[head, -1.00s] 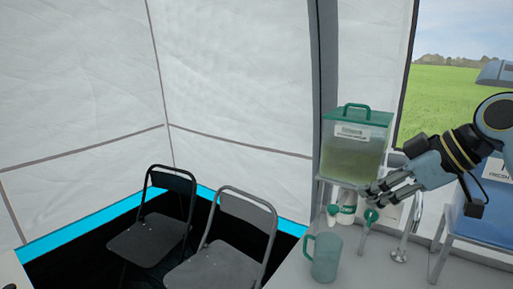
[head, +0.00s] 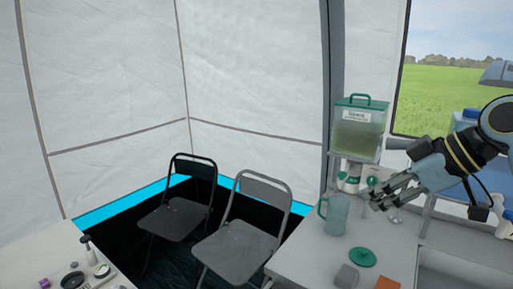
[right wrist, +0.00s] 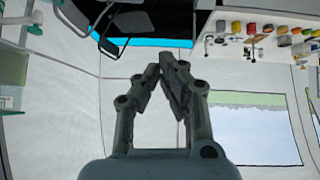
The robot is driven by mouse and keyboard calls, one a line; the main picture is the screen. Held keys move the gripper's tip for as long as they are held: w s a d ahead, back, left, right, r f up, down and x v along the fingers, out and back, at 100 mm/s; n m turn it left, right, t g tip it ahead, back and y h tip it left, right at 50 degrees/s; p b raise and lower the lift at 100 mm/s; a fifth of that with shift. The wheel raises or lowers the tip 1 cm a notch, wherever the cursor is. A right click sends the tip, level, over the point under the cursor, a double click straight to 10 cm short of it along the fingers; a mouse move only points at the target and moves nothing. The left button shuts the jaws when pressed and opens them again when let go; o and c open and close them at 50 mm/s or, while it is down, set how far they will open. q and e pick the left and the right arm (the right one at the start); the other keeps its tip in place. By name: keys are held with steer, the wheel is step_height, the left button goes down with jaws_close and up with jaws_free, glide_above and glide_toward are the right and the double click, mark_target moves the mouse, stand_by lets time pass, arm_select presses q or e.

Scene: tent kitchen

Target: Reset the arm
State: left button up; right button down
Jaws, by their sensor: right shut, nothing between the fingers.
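My right gripper (head: 376,202) comes in from the right in the head view, over the grey counter (head: 300,248), with its fingertips just right of a translucent green jug (head: 335,213). In the right wrist view its fingertips (right wrist: 164,66) are closed together with nothing between them. A gap shows between the jug and the fingers in the picture, but depth is hard to tell. My left gripper is not in view.
A drink dispenser (head: 358,137) with a green lid stands behind the jug. A green disc (head: 362,257), a grey block (head: 347,276) and an orange block (head: 387,284) lie on the counter. Folding chairs (head: 240,245) stand left. Another table (head: 40,250) holds small items.

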steer(key=s+d+f+m+g+h+b, duration=0.15)
steer(key=s+f+b, duration=0.35)
steer(key=f, duration=1.2)
steer(key=s+d+f+m+g+b, duration=0.1)
steer(key=s+f+m+b, duration=0.2)
steer(key=s+f, duration=0.9)
steer(key=s+d+f+m+g+h+b, duration=0.15)
steer(key=f+b, duration=0.35)
steer(key=f, duration=1.6)
arm_select(q)
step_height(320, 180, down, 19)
steer(key=b, duration=0.5)
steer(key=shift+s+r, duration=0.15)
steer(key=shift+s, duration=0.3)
arm_select(e)
steer(key=s+d+f+m+h, duration=0.2)
steer(key=s+f, duration=1)
steer(key=s, duration=0.3)
steer(key=s+d+f+m+h, duration=0.2)
steer(key=s+d+f+m, duration=0.1)
steer(key=s+f, duration=0.8)
steer(key=s, duration=0.4)
steer(key=shift+s+f+g+h, duration=0.3)
steer(key=shift+s+f+g, duration=0.05)
steer(key=shift+g, duration=0.05)
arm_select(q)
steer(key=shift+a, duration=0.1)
